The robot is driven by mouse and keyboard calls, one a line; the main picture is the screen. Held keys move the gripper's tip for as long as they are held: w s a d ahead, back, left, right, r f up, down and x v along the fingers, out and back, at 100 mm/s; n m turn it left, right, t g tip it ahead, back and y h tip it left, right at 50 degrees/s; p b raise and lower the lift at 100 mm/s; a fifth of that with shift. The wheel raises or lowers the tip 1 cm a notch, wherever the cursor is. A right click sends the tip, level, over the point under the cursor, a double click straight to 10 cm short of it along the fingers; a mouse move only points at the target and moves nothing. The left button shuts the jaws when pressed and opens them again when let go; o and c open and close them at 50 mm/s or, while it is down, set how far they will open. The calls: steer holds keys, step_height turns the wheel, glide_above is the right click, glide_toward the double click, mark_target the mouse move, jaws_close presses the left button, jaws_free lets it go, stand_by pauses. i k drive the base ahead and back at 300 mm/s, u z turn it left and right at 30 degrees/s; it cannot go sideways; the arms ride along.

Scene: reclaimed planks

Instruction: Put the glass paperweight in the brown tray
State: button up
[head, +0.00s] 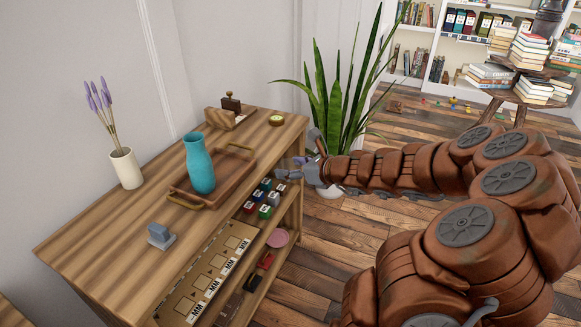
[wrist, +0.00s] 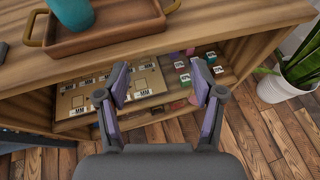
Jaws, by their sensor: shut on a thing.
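The brown tray (head: 237,166) with brass handles lies on top of the wooden cabinet; its near part also shows in the wrist view (wrist: 120,37). A teal vase (head: 201,165) stands in it. My gripper (head: 290,169) is off the cabinet's right front edge, lower than the tray. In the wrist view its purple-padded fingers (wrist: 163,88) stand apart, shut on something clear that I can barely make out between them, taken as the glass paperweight. Its outline and exact place in the grip cannot be told.
The cabinet top (head: 110,232) also holds a white vase with lavender (head: 126,168), a grey-blue object (head: 160,236), a wooden organiser (head: 221,119) and a small round tin (head: 276,120). A potted plant (wrist: 284,82) stands right.

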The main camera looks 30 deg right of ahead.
mark_target(224, 167)
steer(key=k, duration=1.05)
